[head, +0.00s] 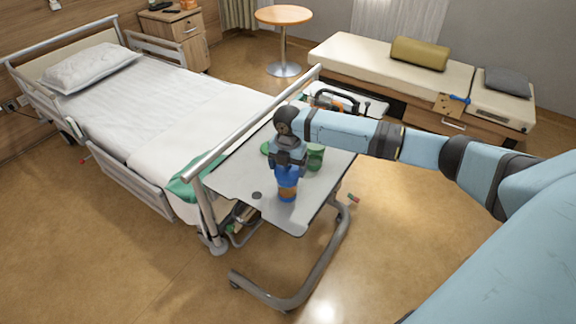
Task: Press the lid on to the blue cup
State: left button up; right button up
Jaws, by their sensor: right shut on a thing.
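The blue cup (287,194), with an orange-brown band, stands upright on the overbed table (236,178), near its front edge. My right gripper (288,173) points down right over the cup. It is shut on a blue piece at the cup's top, which looks like the lid (289,180). The fingers mostly hide the lid, so I cannot tell whether it is seated or level. My left gripper is not in view.
A green cup (316,160) stands close behind to the right, and a green disc (265,148) lies behind to the left. A small dark disc (257,195) lies left of the blue cup. The bed rail (240,130) runs along the table's left side.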

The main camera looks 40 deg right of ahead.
jog(key=shift+p, duration=0.9)
dwell(0.6)
jog(key=shift+f+p, duration=0.15)
jog(key=shift+p, duration=0.25)
dwell(0.9)
jog(key=shift+p, duration=0.4)
dwell(0.5)
jog(key=o, duration=0.7)
jog(key=shift+o, duration=0.2)
